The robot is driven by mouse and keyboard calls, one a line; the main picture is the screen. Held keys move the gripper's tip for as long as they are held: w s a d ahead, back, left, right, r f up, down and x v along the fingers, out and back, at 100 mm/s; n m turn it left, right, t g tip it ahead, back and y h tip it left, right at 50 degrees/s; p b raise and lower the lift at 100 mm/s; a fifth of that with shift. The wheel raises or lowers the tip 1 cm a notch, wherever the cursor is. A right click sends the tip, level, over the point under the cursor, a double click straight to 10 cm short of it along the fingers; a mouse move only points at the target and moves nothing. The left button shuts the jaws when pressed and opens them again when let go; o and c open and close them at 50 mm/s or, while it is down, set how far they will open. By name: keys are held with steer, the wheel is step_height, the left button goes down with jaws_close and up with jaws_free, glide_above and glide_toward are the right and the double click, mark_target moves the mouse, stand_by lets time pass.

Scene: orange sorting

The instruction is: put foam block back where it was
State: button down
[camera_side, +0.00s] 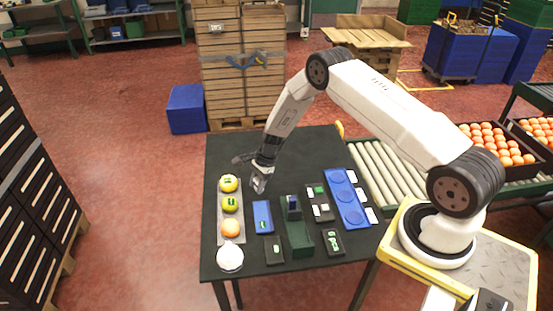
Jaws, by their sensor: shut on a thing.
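My gripper (261,172) is over the left-middle part of the black table and points down. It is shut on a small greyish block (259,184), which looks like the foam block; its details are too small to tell. The held block appears just above the table, behind the blue tray (262,216) and to the right of the fruit tray (240,222). I cannot tell whether it touches the surface. No marked empty place for it can be made out.
The fruit tray holds two yellow-green fruits (229,203) and an orange (230,228). A white round thing (230,257) stands in front. A dark green stand (298,240), dark trays (333,242) and a blue tray with round recesses (347,197) fill the right. The back of the table is clear.

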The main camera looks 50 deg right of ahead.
steer(key=shift+f, duration=0.2)
jaws_free()
stand_by(0.5)
steer(key=shift+r, duration=0.2)
steer(key=shift+r, duration=3.8)
